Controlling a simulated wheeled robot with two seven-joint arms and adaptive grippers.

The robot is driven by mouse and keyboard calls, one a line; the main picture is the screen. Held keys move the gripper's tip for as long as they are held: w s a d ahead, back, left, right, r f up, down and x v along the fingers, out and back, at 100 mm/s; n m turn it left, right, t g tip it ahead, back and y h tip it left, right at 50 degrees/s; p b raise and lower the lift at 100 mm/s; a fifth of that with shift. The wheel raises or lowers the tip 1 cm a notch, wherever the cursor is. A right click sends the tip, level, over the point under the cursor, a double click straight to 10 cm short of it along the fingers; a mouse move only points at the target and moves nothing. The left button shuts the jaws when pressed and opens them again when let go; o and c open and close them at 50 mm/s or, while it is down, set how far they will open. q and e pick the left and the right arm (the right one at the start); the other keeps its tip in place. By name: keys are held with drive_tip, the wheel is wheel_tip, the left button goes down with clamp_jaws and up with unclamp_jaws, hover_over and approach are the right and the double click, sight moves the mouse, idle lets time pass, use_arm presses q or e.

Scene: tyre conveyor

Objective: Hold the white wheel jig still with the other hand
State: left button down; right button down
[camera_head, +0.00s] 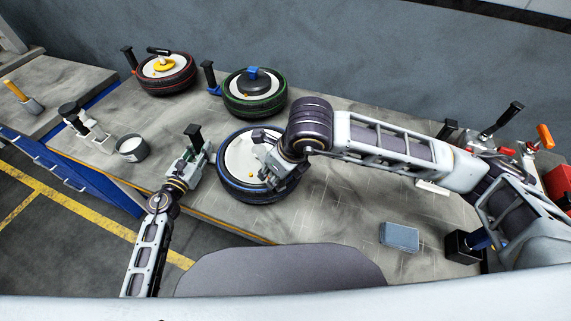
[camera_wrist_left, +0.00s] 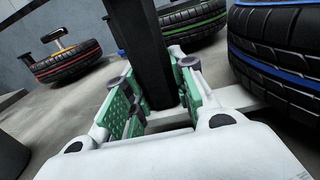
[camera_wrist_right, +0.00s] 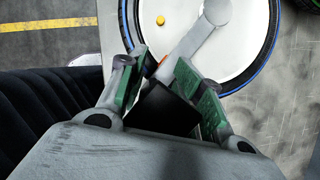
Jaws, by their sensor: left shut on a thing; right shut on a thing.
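The blue-striped tyre (camera_head: 262,196) lies flat on the bench around a white disc (camera_head: 236,157). Beside it on the left stands the jig's upright black handle (camera_head: 192,132), on a white base (camera_wrist_left: 232,97). My left gripper (camera_head: 197,160) is shut on this black handle (camera_wrist_left: 148,48), left of the tyre. My right gripper (camera_head: 274,172) is above the disc, shut on a black grip (camera_wrist_right: 168,108) at the end of a pale lever (camera_wrist_right: 196,38) that reaches over the disc. My right arm hides the right part of the wheel in the head view.
A green-striped wheel (camera_head: 255,105) and a red-striped wheel (camera_head: 166,86) stand behind, each with a black handle. A dark cup (camera_head: 132,149) is at the left. A grey-blue box (camera_head: 399,237) lies at the right front. Clamps (camera_head: 500,128) crowd the right end.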

drive_tip(key=shift+s+a, duration=0.2)
drive_tip(key=shift+a, duration=0.4)
drive_tip(key=shift+s+a, duration=0.2)
drive_tip(key=shift+a, duration=0.4)
drive_tip(key=c, duration=1.2)
unclamp_jaws()
drive_tip(key=shift+w, duration=0.1)
drive_tip(key=shift+o, duration=0.2)
drive_tip(key=v, duration=1.2)
